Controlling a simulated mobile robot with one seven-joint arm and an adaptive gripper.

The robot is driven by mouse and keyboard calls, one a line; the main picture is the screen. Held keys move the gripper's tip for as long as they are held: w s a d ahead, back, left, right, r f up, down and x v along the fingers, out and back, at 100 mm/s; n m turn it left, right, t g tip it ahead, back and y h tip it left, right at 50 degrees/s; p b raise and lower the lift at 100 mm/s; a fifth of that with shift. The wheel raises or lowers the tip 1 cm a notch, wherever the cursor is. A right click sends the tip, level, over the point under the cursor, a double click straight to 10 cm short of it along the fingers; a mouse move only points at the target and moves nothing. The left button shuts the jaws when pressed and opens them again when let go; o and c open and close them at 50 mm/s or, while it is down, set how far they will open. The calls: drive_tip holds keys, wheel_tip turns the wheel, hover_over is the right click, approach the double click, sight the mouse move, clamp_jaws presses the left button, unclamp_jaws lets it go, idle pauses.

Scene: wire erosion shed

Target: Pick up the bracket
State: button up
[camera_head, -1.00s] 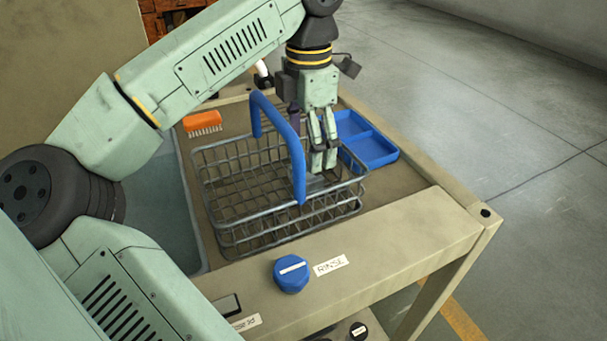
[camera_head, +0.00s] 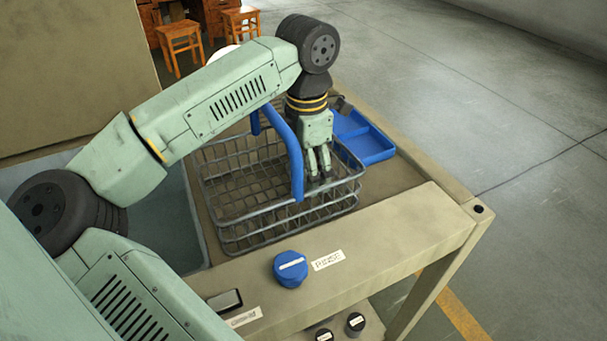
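A grey wire basket (camera_head: 236,228) with an upright blue handle (camera_head: 296,165) stands on the bench. My gripper (camera_head: 319,174) points down inside the right end of the basket, just right of the handle. Its fingers are close together with a narrow gap, and the tips are partly behind the wires. I cannot make out the bracket clearly; whether something lies at the fingertips is too small to tell.
A blue divided tray (camera_head: 365,140) sits behind and right of the basket. A sink basin (camera_head: 172,215) lies to the left. The front rail (camera_head: 400,235) carries a blue knob (camera_head: 290,269) with a "RINSE" label. Wooden stools (camera_head: 180,42) stand on the floor behind.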

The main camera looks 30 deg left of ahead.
drive_tip(key=c, duration=1.5)
